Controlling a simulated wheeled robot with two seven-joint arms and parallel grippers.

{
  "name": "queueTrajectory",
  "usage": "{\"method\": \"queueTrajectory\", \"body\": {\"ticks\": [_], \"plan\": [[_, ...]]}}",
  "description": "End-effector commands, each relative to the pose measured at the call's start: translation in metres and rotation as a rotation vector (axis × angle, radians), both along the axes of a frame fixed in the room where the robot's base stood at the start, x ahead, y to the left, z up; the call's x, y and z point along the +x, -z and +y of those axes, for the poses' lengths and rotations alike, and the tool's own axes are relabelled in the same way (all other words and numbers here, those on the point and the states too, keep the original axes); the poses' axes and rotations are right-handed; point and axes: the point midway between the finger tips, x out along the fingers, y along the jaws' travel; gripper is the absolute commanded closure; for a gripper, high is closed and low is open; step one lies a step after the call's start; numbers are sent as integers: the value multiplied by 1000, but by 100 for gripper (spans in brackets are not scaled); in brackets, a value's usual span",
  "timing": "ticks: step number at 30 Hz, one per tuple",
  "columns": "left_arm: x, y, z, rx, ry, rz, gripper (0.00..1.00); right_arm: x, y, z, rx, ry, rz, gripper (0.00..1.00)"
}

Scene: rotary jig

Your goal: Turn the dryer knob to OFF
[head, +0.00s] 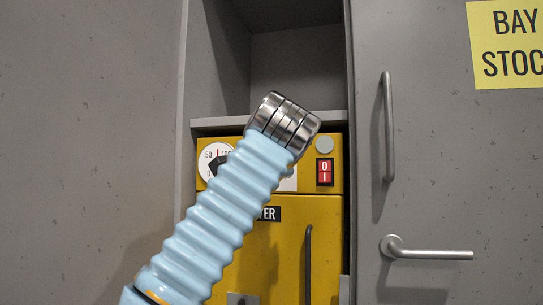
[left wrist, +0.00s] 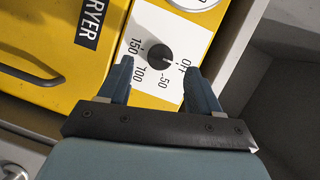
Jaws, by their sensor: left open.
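The dryer (head: 325,225) is a yellow appliance set in a grey cabinet. Its black round knob (left wrist: 160,55) shows in the left wrist view on a white plate (left wrist: 140,28) marked OFF, 50, 100 and 150. I cannot tell for sure which mark the knob points to. My left gripper (left wrist: 158,67) is open, with one finger on each side of the knob's near edge; I cannot tell whether they touch it. In the head view my left arm hides the knob, most of the white plate and the gripper's fingers. My right gripper is in neither view.
A white round gauge (head: 211,161) sits at the panel's left. A red O/I switch (head: 325,172) and a grey round button (head: 324,145) are at its right. An empty shelf space (head: 298,70) is above. A door lever (head: 425,254) and bar handle (head: 388,125) stick out at right.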

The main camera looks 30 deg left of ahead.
Motion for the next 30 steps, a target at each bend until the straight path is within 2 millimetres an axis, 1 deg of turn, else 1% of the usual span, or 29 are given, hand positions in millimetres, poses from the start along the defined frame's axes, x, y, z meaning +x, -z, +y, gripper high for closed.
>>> {"method": "queueTrajectory", "body": {"ticks": [1, 6, 9, 12, 18, 30], "plan": [[-11, -1, -8, 0, 6, -4, 36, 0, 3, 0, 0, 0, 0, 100], [-45, -7, -31, 0, 6, -3, 36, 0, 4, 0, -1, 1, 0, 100], [-61, -9, -42, 0, 4, -1, 36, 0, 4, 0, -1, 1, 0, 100], [-72, -11, -49, 0, 2, 0, 36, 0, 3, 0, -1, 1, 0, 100], [-81, -12, -54, -1, -1, 0, 36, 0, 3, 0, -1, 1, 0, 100], [-80, -12, -54, -1, -1, 1, 36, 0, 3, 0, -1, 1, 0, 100]]}}
